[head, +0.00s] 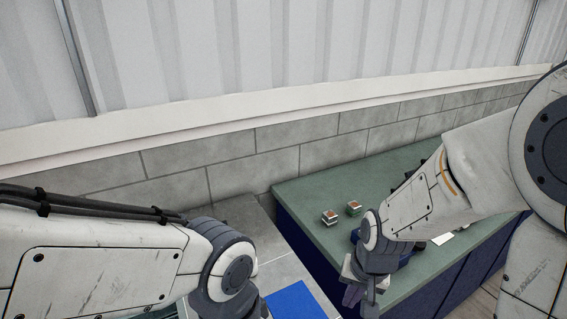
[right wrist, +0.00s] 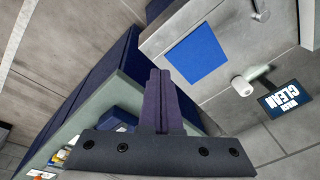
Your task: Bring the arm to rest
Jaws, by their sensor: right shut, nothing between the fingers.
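My right gripper (head: 362,296) hangs at the end of my right arm, pointing down over the near left edge of the green-topped counter (head: 305,190). In the right wrist view its fingers (right wrist: 160,100) are shut together with nothing between them. They touch nothing that I can see. My left arm comes in from the left in the head view, and its gripper is below the picture's edge, out of sight.
Two small brown-topped blocks (head: 329,217) (head: 353,208) stand on the counter. A grey surface with a blue panel (head: 290,302) lies to its left. The right wrist view shows a white cylinder (right wrist: 250,80) and a dark sign (right wrist: 286,99). A block wall (head: 230,180) runs behind.

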